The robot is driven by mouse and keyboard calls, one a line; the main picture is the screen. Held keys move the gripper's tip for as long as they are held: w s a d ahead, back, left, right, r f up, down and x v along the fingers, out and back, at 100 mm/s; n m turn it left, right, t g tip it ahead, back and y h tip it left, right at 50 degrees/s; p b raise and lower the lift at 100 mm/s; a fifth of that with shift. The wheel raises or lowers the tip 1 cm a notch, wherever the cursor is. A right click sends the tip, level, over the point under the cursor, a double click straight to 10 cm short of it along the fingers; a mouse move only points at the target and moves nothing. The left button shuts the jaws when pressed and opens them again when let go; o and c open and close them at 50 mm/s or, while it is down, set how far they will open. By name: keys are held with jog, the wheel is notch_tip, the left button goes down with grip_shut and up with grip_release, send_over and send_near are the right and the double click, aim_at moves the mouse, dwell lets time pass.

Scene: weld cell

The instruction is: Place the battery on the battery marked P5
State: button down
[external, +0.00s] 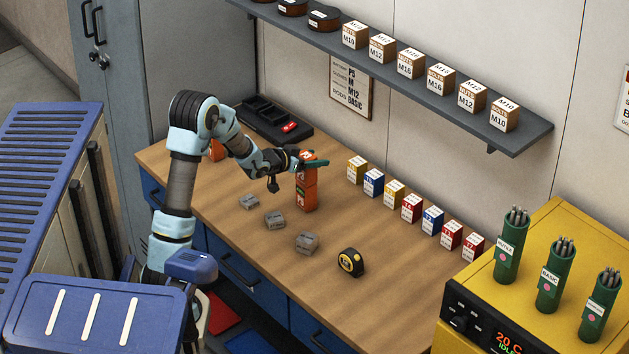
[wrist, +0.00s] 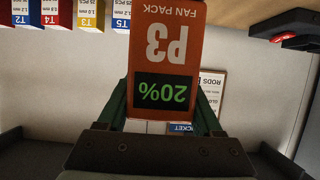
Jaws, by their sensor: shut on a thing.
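My gripper (external: 312,163) is shut on an orange battery (external: 308,173), upright near the middle of the workbench. In the wrist view this battery (wrist: 165,45) reads "P3", "FAN PACK" and "20%", upside down in the picture, between my gripper's green fingers (wrist: 165,105). Directly below it stands another orange battery (external: 306,199) on the bench; its label is too small to read for certain. The two look in line, with no clear gap, but I cannot tell whether they touch. A further orange battery (external: 217,150) is partly hidden behind my arm.
Grey blocks (external: 274,220) and a tape measure (external: 351,262) lie on the bench in front. A row of small coloured boxes (external: 411,208) stands along the right. A shelf (external: 430,80) overhangs the bench.

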jog(key=shift+f, duration=0.15)
jog(key=shift+c, duration=0.2)
grip_release()
